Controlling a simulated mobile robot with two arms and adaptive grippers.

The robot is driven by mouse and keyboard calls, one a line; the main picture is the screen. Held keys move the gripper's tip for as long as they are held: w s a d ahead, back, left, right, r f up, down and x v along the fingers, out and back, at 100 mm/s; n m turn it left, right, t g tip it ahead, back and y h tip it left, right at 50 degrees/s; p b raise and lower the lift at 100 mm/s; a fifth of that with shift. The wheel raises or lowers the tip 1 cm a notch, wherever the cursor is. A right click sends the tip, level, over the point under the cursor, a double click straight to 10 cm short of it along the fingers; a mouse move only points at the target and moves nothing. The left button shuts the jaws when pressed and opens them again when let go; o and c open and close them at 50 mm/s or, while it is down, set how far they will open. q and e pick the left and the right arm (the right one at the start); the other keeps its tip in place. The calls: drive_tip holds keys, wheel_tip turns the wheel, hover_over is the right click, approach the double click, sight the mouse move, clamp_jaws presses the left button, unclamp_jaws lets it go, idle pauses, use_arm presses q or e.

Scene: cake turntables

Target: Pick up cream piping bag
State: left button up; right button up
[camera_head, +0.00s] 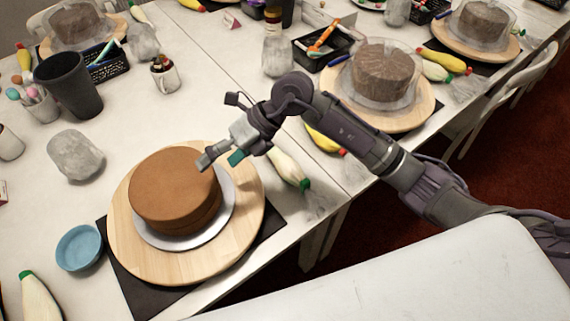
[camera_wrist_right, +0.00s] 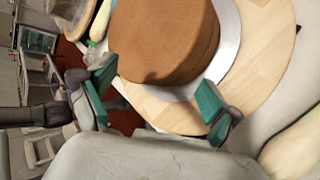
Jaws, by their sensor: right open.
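A cream piping bag (camera_head: 288,167) with a green end lies on the table to the right of the near turntable. Part of a cream-coloured bag (camera_wrist_right: 295,150) shows at the lower right of the right wrist view, cut by the frame edge. Another cream bag with a green end (camera_head: 40,300) lies at the lower left. My right gripper (camera_head: 220,160) is open and empty. It is above the right side of the brown cake, left of the nearer bag and apart from it. Its green-padded fingers (camera_wrist_right: 157,88) show in the wrist view. My left gripper is not in view.
The brown cake (camera_head: 172,187) sits on a silver board on a wooden turntable (camera_head: 130,250). A yellow bag (camera_head: 325,140) lies behind my arm. A covered cake (camera_head: 358,70) stands beyond.

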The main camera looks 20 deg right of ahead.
drive_tip(key=w+d+f+h, duration=0.2)
drive_tip(key=d+h, duration=0.2)
drive_tip(key=d, duration=0.2)
drive_tip(key=m+h, duration=0.1)
drive_tip(key=h, duration=0.5)
hover_over(285, 160)
drive_tip(key=d, duration=0.1)
drive_tip(key=f, duration=0.5)
drive_tip(key=f+p, duration=0.1)
drive_tip(key=f, duration=0.2)
drive_tip(key=shift+s, duration=0.35)
drive_tip(key=f, duration=0.3)
drive_tip(key=a+f+p, duration=0.1)
drive_tip(key=f, duration=0.1)
drive_tip(key=shift+w+f, duration=0.1)
drive_tip(key=shift+w, duration=0.3)
drive_tip(key=shift+f, duration=0.35)
drive_tip(key=shift+c, duration=0.2)
drive_tip(key=c, duration=0.8)
